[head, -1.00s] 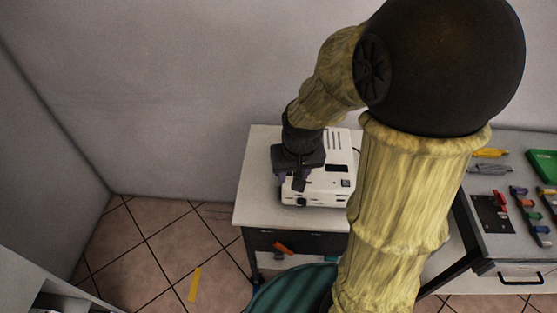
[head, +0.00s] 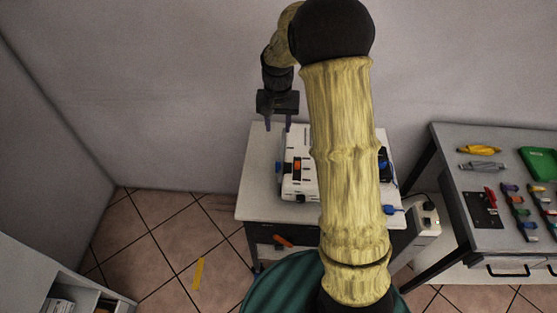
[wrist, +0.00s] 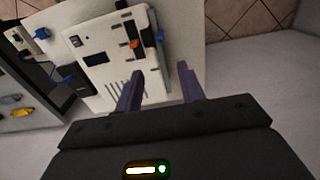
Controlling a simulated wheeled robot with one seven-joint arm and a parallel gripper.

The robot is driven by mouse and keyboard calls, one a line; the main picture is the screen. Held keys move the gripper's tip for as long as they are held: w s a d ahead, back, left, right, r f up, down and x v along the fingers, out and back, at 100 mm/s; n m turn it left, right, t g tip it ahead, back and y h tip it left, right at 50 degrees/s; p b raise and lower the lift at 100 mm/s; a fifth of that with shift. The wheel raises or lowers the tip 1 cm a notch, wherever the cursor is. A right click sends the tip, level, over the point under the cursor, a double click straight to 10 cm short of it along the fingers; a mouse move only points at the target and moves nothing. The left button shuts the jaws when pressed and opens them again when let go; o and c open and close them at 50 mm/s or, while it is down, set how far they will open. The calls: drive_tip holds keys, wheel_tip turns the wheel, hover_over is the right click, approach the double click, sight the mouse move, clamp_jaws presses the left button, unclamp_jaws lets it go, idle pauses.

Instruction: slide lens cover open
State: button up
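The white projector-like device (head: 300,188) sits on the light table, partly hidden by my arm. An orange tab (head: 297,164) shows on a dark strip on its top; the wrist view also shows this tab (wrist: 135,43). I cannot tell for certain which part is the lens cover. A small dark round part (head: 300,198) shows at the device's near edge. My gripper (head: 278,126) is above the device's far left end, pointing down. In the wrist view its two purple fingers (wrist: 160,72) are apart with nothing between them.
The light table (head: 258,190) has free room left of the device. Blue plugs (head: 388,210) lie at its right. A grey bench (head: 480,225) with tools and coloured connectors stands further right. A white box (head: 425,222) stands between them. The wall is close behind.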

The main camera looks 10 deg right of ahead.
wheel_tip(320, 180, down, 17)
drive_tip(key=p, duration=0.3)
drive_tip(key=shift+f+p, duration=0.1)
drive_tip(key=shift+p, duration=0.25)
clamp_jaws()
